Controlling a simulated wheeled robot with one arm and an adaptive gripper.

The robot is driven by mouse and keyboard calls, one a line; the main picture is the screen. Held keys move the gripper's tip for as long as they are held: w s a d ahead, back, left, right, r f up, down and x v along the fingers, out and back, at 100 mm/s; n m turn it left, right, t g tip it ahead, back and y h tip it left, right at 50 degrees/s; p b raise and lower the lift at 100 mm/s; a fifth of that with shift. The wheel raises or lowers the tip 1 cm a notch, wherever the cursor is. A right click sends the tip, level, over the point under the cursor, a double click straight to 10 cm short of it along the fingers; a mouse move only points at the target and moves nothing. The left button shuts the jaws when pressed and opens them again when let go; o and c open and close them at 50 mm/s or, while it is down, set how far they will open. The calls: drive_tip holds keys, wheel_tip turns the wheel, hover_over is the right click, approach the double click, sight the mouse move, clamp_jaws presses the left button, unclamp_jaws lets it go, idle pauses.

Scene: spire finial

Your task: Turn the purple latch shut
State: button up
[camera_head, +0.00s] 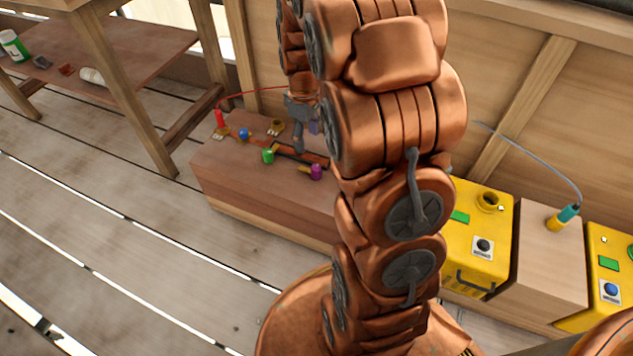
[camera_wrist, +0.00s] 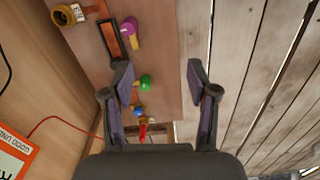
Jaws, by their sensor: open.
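The purple latch (camera_head: 316,172) is on the front part of the low wooden box's top. It also shows at the top of the wrist view (camera_wrist: 129,26), with a yellow part next to it. It lies beside an orange bar in a dark frame (camera_wrist: 109,38). My gripper (camera_wrist: 158,78) is open and empty, and its fingers are apart from the purple latch. In the head view my gripper (camera_head: 301,125) is above the back part of the box, partly hidden by my arm. A green knob (camera_wrist: 145,82) appears between the fingers in the wrist view, below them.
A blue knob (camera_head: 244,134) and a red piece (camera_head: 219,118) with a red cord are on the box's (camera_head: 262,205) left end. Yellow units (camera_head: 485,262) stand to the right. A wooden table (camera_head: 130,50) stands at left. The plank floor in front is clear.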

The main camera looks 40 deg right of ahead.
drive_tip(key=n+b, duration=0.1)
drive_tip(key=b, duration=0.5)
hover_over(316, 167)
wheel_tip(316, 167, down, 14)
drive_tip(key=shift+r, duration=0.25)
wheel_tip(316, 167, down, 7)
drive_tip(key=b, duration=0.3)
drive_tip(key=shift+f, duration=0.15)
clamp_jaws()
